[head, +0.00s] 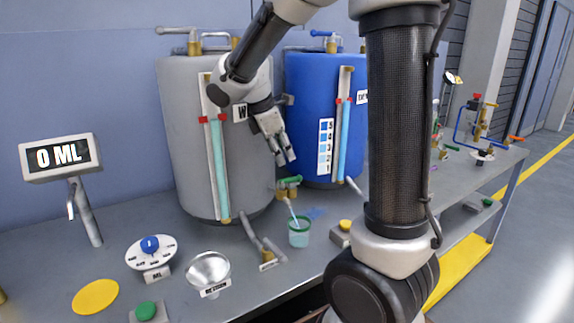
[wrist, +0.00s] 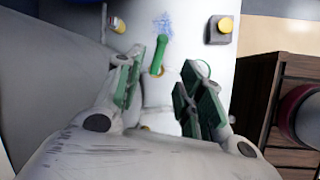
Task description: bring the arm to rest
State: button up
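My gripper (head: 287,158) hangs in front of the grey tank (head: 180,140), fingers pointing down. It is above the green-handled tap (head: 288,184), apart from it. In the wrist view my gripper (wrist: 160,88) has its two green-padded fingers spread with nothing held between them. A green lever (wrist: 158,53) shows beyond the gap. My arm reaches across the top of the head view, well out from the column.
A green cup (head: 298,233) stands on the bench below the tap. A blue tank (head: 305,110) stands to the right. A display reading 0 ML (head: 60,157), a dial (head: 150,250) and a return funnel (head: 208,271) are at left.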

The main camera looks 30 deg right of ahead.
jog(key=shift+v, duration=1.15)
jog(key=s+m+t+y, duration=0.3)
jog(key=s+m, duration=1.2)
jog(key=s, duration=0.7)
jog(key=shift+d+r+y, duration=0.3)
jog(key=shift+r+y, duration=0.15)
jog(key=shift+y, duration=0.45)
